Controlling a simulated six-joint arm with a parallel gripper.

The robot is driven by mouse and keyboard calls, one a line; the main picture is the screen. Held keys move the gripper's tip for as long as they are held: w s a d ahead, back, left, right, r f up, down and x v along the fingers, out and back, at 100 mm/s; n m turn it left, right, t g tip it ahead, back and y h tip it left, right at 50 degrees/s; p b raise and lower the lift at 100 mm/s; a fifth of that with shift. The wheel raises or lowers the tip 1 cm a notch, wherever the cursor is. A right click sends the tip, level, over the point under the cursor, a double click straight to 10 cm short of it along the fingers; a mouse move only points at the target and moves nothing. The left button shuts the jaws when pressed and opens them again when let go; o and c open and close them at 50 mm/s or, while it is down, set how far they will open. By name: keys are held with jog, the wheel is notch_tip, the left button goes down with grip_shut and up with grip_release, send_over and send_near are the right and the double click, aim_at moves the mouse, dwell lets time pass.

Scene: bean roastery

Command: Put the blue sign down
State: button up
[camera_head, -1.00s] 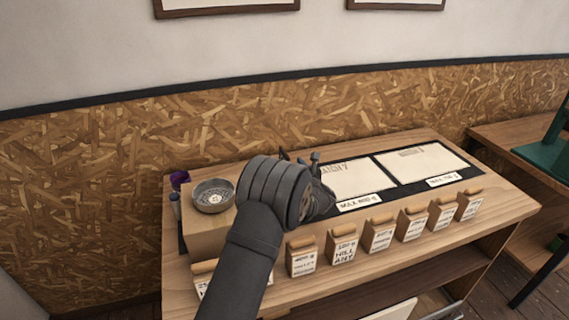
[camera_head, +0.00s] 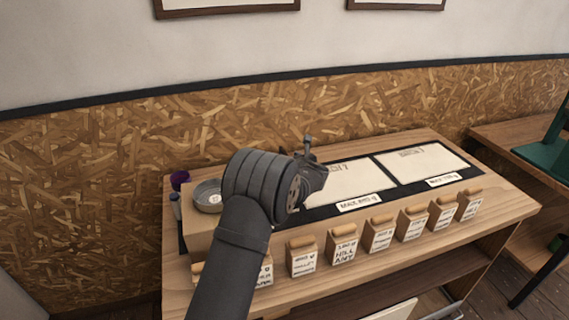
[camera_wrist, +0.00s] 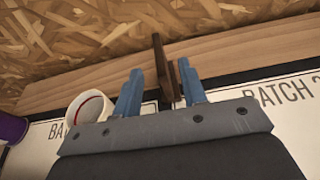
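My gripper (camera_wrist: 160,78) shows in the wrist view with its two blue-grey fingers apart. A thin dark-brown upright board (camera_wrist: 159,62) stands between them, seen nearly edge-on; a gap shows beside the left finger, while its other part lies close to the right finger. This may be the sign, but no blue face is visible. In the head view my gripper (camera_head: 307,158) is over the table near the left batch sheet (camera_head: 355,180), and my wrist hides most of it. No blue sign can be made out there.
A white cup with a red inner ring (camera_wrist: 88,107) is just left of the fingers. A purple cup (camera_head: 179,179) and a grey bowl (camera_head: 207,196) stand at the table's left. Several labelled bags (camera_head: 381,236) line the front. The right batch sheet (camera_head: 425,164) is clear.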

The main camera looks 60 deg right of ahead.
aim_at(285, 153)
jog(key=shift+x, duration=3.6)
jog(key=shift+a, duration=0.1)
grip_shut()
